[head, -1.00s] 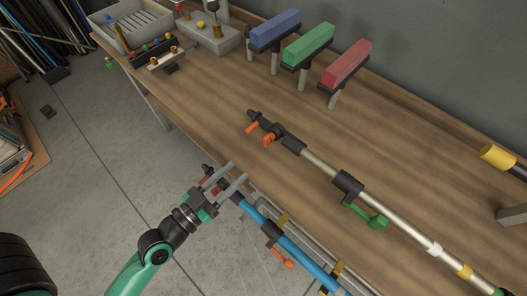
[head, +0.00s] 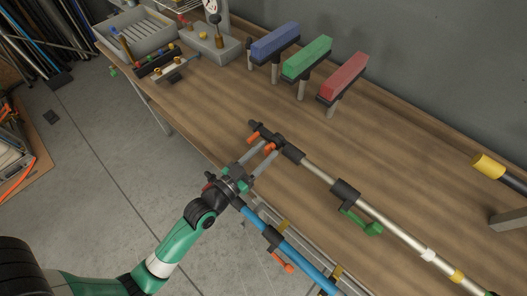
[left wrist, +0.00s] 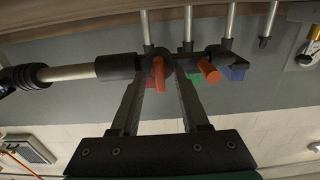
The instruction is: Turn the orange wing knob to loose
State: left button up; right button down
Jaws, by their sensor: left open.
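Two orange wing pieces stick out of the black end fitting (head: 280,145) of a silver pole (head: 318,174) on the workbench. The nearer piece (head: 270,148) is by my fingertips in the head view, and the other orange piece (head: 253,139) is nearer the pole's end. My left gripper (head: 267,151) is open and reaches over the bench edge to the fitting. In the left wrist view, one orange piece (left wrist: 159,74) stands between the two spread fingers, and the second piece (left wrist: 209,71) is outside them, to the right. I cannot tell whether a finger touches it. My right gripper is not in view.
A green lever (head: 365,224) hangs from a collar on the silver pole. A blue pole (head: 300,259) with an orange lever (head: 282,262) lies along the front edge, below my gripper. Blue, green and red blocks (head: 343,76) stand behind on posts. Bare bench lies between.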

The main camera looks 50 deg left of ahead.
pick_arm(q)
grip_shut()
jog(key=shift+n, duration=0.3)
jog(key=n+p, duration=0.1)
jog(key=n, duration=0.1)
jog(key=shift+r+n, duration=0.15)
jog(key=shift+n, duration=0.15)
jog(key=n+p, duration=0.1)
jog(key=n, duration=0.3)
jog(key=shift+a+n+p, duration=0.15)
jog(key=shift+n+p, duration=0.15)
jog(key=shift+p, duration=0.05)
jog(key=n, duration=0.3)
jog(key=shift+n+p, duration=0.3)
jog(key=n, duration=0.3)
jog(key=shift+a+f+n, duration=0.1)
jog(key=shift+f+n, duration=0.1)
jog(key=shift+n, duration=0.2)
jog(key=n+p, duration=0.1)
jog(key=n, duration=0.5)
jog(key=shift+f, duration=0.15)
jog(key=shift+n, duration=0.4)
